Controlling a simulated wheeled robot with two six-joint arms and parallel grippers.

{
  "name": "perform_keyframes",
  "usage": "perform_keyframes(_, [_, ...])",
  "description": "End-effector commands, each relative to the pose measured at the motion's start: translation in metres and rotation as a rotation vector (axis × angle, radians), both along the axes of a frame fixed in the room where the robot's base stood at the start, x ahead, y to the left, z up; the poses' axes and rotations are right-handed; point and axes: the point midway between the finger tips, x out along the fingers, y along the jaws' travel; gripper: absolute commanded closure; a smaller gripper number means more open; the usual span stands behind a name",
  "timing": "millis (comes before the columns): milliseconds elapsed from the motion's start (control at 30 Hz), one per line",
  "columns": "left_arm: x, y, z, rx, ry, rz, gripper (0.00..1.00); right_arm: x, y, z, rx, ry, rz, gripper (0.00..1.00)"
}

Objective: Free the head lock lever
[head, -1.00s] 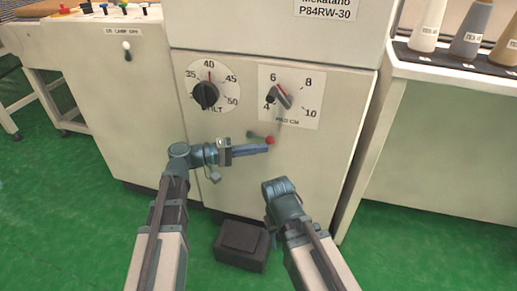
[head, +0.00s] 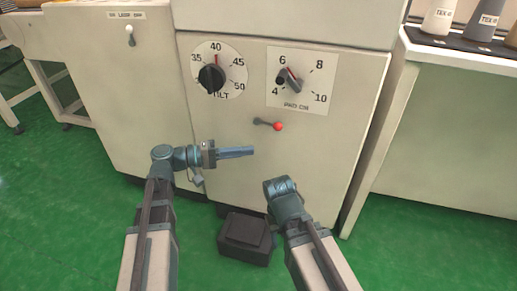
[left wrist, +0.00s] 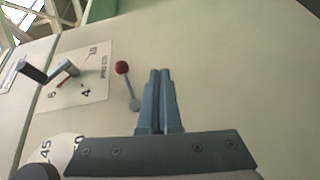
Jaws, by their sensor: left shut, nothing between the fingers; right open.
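The lock lever (head: 266,124) is a short grey arm with a red ball knob (head: 278,126) on the cream machine front, below the two dials. In the head view it slants slightly down to the right from its pivot. In the left wrist view the red knob (left wrist: 122,68) is left of the fingers, with the pivot (left wrist: 135,106) below it. My left gripper (head: 252,150) is shut and empty, below and left of the knob, apart from the lever. My right gripper (head: 280,188) is lower, in front of the panel; its fingers are hidden behind the wrist.
The tilt dial (head: 235,62) and the 4-to-10 dial (head: 312,102) with its pointer handle are above the lever. A black box (head: 245,238) is on the green floor below. A side table (head: 440,60) with thread cones stands at right. The panel around the lever is otherwise flat.

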Motion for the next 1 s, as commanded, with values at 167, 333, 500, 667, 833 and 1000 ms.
perform_keyframes(167, [-0.006,0.028,-0.002,0.000,0.000,0.002,1.00,0.000,0.000,-0.002,0.000,0.000,0.000,0.50])
perform_keyframes(333, [-0.010,0.041,-0.003,0.000,0.000,0.000,1.00,0.000,0.000,-0.003,0.000,0.000,0.000,0.50])
perform_keyframes(500, [-0.011,0.043,-0.003,0.000,0.000,0.000,1.00,0.000,0.000,-0.003,0.000,0.000,0.000,0.50])
perform_keyframes(667, [-0.011,0.043,-0.003,0.000,0.000,-0.001,1.00,0.000,0.000,-0.003,0.000,0.000,0.000,0.50])
perform_keyframes(833, [-0.011,0.043,-0.003,0.000,0.000,-0.001,1.00,0.000,0.000,-0.003,0.000,0.000,0.000,0.50])
perform_keyframes(1000, [-0.016,0.032,-0.005,0.043,0.015,-0.021,1.00,0.000,0.000,0.005,0.000,0.000,0.000,0.50])
